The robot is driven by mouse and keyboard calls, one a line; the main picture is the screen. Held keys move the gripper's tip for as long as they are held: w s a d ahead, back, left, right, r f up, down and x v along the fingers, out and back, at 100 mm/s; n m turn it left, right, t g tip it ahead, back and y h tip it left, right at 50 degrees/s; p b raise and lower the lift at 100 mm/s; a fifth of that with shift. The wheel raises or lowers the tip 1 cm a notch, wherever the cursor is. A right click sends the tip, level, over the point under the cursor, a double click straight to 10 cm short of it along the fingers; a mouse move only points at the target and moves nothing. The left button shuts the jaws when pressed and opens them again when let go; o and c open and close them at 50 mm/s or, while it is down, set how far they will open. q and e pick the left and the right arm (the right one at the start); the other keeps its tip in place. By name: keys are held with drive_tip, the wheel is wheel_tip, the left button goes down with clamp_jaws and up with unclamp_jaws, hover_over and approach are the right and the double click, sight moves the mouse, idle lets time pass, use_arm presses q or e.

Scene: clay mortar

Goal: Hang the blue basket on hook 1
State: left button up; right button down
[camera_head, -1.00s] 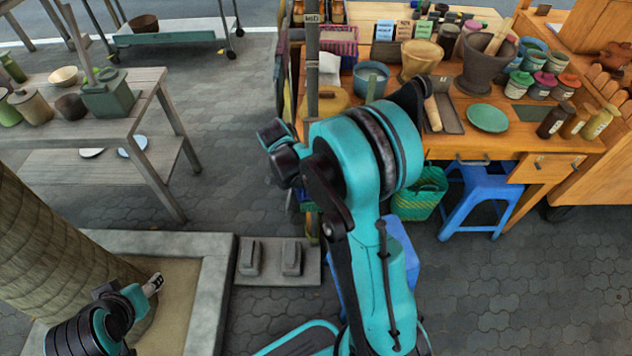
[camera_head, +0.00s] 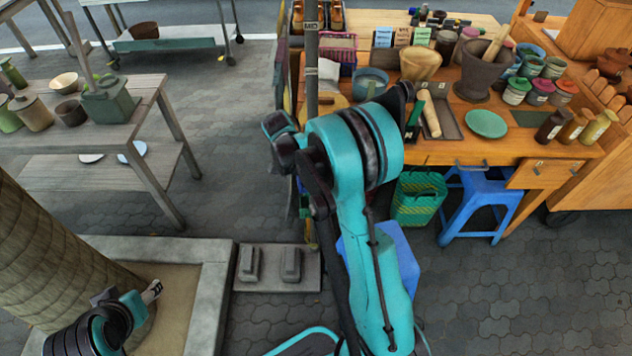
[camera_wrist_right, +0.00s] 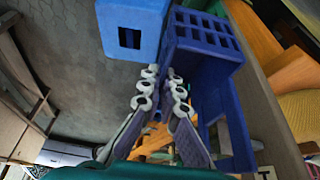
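In the right wrist view, a blue slotted plastic piece (camera_wrist_right: 204,36) lies just beyond my right gripper (camera_wrist_right: 163,82). I cannot tell whether it is the blue basket or part of a stool. The right fingers are apart with nothing visible held between them. In the head view my right arm covers that area and its gripper is hidden. My left gripper (camera_head: 152,290) is low at the left, near the tree trunk and away from the stall; its fingers are too small to read. I cannot make out hook 1.
A blue stool (camera_head: 482,200) and a green basket (camera_head: 418,195) stand by the wooden stall table (camera_head: 470,140). A pink basket (camera_head: 338,45) and a post (camera_head: 311,60) are at its left.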

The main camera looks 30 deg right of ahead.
drive_tip(key=shift+w+d+f, duration=0.1)
drive_tip(key=shift+w+d, duration=0.4)
drive_tip(key=shift+w, duration=0.35)
drive_tip(key=shift+w+d+f, duration=0.1)
drive_tip(key=shift+w+d, duration=0.4)
drive_tip(key=shift+w, duration=0.3)
drive_tip(key=shift+w+d+f+b, duration=0.3)
drive_tip(key=shift+w+b, duration=0.05)
drive_tip(key=shift+w, duration=0.15)
drive_tip(key=shift+w, duration=0.1)
drive_tip(key=c, duration=1.7)
unclamp_jaws()
drive_tip(key=shift+o, duration=0.3)
drive_tip(key=shift+w+d+f, duration=0.1)
